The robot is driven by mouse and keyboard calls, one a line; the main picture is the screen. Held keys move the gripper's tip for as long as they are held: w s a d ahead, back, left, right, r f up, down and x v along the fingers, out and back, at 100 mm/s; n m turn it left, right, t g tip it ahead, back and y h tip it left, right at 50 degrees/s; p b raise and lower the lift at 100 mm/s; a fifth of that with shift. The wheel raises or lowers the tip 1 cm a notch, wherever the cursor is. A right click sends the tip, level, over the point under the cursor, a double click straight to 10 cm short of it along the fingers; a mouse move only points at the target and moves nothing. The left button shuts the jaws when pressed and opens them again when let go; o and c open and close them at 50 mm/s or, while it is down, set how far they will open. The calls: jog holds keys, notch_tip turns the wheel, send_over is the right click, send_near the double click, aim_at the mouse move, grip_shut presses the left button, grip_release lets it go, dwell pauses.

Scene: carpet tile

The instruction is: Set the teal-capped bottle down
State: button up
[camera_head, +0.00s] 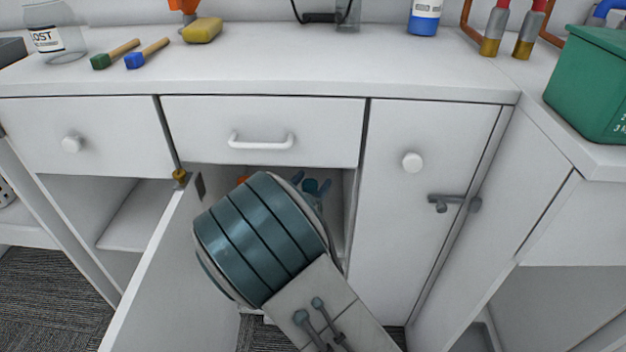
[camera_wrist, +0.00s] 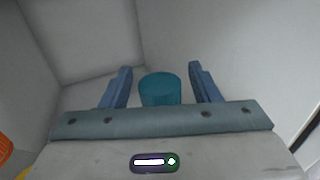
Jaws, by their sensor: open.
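The teal-capped bottle (camera_wrist: 160,90) shows in the wrist view as a teal cap between the two blue fingers of my gripper (camera_wrist: 160,68). The fingers are open, with a visible gap on each side of the cap. The bottle's body below the cap is hidden by my gripper. In the head view my gripper (camera_head: 311,181) reaches into the open cabinet under the counter. The teal cap (camera_head: 311,186) shows small between the fingers there. My arm hides most of the cabinet's inside, and I cannot tell what the bottle rests on.
The cabinet door (camera_head: 160,270) stands open to the left of my arm. A drawer (camera_head: 262,130) is shut above the opening. Pale walls close around my gripper in the wrist view. An orange thing (camera_wrist: 4,145) lies at its left edge. The countertop (camera_head: 280,65) holds several items.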

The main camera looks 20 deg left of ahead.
jog(key=s+a+p, duration=0.1)
jog(key=s+p, duration=0.1)
jog(key=s, duration=0.8)
jog(key=shift+s+a, duration=0.35)
